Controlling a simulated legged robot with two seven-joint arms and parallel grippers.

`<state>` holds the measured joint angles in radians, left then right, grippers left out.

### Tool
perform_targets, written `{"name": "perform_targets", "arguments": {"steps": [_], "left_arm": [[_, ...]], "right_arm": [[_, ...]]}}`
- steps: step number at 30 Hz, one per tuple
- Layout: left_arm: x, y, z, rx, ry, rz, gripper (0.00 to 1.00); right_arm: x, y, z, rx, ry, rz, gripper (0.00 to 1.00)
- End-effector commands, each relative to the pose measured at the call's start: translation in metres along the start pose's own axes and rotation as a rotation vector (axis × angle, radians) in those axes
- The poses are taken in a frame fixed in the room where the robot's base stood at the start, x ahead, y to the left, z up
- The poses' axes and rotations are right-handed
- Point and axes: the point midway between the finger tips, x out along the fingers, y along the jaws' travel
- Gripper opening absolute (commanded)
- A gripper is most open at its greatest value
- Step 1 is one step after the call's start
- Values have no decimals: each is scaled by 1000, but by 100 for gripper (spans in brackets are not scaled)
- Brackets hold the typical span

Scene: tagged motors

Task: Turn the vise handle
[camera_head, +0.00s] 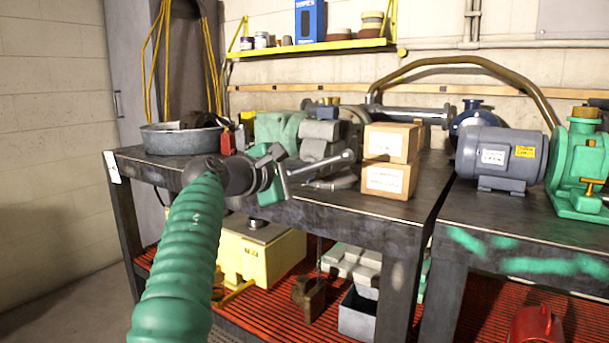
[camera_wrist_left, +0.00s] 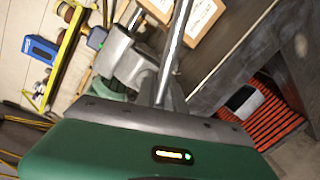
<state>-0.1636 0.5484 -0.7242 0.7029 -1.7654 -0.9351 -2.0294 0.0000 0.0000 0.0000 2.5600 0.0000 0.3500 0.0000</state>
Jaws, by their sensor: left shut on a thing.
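The grey vise (camera_head: 320,132) stands near the front edge of the left workbench in the head view. Its handle (camera_head: 325,166), a plain metal bar, slants up to the right from my left gripper. My left gripper (camera_head: 277,174), at the end of the green-sleeved arm, is shut on the handle near its lower left end. In the left wrist view the vise (camera_wrist_left: 130,65) lies just beyond the gripper body, and the handle (camera_wrist_left: 176,40) runs up from the gripper (camera_wrist_left: 160,106). The fingertips are mostly hidden there. My right gripper is not in view.
Two stacked cardboard boxes (camera_head: 390,161) stand close to the right of the handle. A round metal pan (camera_head: 181,138) sits on the bench at left. A grey motor (camera_head: 500,156) stands on the right bench. A yellow shelf (camera_head: 312,48) hangs above.

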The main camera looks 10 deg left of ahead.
Motion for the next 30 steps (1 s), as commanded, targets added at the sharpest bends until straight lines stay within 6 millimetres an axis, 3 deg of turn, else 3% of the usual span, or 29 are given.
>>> {"name": "perform_targets", "arguments": {"steps": [1, 15, 16, 20, 30], "left_arm": [[3, -10, -8, 1, 11, -23, 0], [2, -9, -9, 12, 14, -22, 0], [2, -9, -8, 12, 14, -22, 18], [2, -8, -9, 12, 16, -18, 35], [1, -5, -5, 15, 13, -13, 35]], "right_arm": [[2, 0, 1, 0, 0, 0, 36], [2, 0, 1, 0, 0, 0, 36], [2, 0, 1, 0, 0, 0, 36], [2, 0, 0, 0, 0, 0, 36], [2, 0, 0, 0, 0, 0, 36]]}}
